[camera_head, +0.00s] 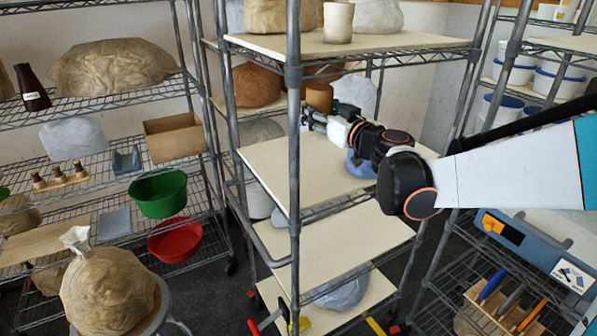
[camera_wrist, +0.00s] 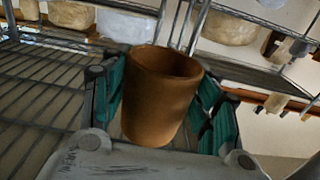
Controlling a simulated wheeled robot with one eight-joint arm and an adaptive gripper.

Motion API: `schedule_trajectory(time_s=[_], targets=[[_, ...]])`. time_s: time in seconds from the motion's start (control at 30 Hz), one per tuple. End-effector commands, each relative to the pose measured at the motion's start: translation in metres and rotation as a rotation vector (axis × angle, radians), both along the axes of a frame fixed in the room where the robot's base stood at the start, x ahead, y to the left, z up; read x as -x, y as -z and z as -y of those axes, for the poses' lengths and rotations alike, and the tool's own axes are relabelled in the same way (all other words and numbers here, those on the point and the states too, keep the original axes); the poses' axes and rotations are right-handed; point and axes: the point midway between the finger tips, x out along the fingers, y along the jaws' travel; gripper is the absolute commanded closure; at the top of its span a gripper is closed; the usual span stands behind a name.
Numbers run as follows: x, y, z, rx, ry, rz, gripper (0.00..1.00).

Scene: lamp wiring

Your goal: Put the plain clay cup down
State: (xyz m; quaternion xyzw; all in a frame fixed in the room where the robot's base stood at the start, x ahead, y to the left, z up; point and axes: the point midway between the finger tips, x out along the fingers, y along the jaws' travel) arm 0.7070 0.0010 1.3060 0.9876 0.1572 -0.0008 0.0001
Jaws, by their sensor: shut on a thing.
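The plain brown clay cup (camera_head: 319,97) shows in the head view, upright at the end of my arm, behind the front post of the middle rack. In the wrist view the cup (camera_wrist: 160,95) fills the middle, its open rim up, between the teal pads of my gripper (camera_wrist: 165,100). My gripper (camera_head: 322,112) is shut on it. The cup appears raised above the rack's middle cream board (camera_head: 275,165). Its underside is hidden, so I cannot tell the exact gap beneath it.
A pale cup (camera_head: 338,22) stands on the board above. Brown bags (camera_head: 255,84) lie behind, and a bluish lump (camera_head: 361,165) sits on the middle board near my arm. The rack post (camera_head: 293,130) stands close to my gripper. The middle board's left part is clear.

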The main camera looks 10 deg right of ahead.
Motion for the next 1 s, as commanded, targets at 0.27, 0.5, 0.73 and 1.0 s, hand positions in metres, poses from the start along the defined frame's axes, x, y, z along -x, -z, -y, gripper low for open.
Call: schedule_trajectory(time_s=[0.27,0.5,0.73,1.0], targets=[[0.0,0.042,0.0,0.0,0.001,0.0,0.76],[0.0,0.101,0.0,0.0,0.001,0.0,0.76],[0.0,0.147,0.0,0.0,0.001,0.0,0.76],[0.0,0.164,0.0,0.0,0.001,0.0,0.76]])
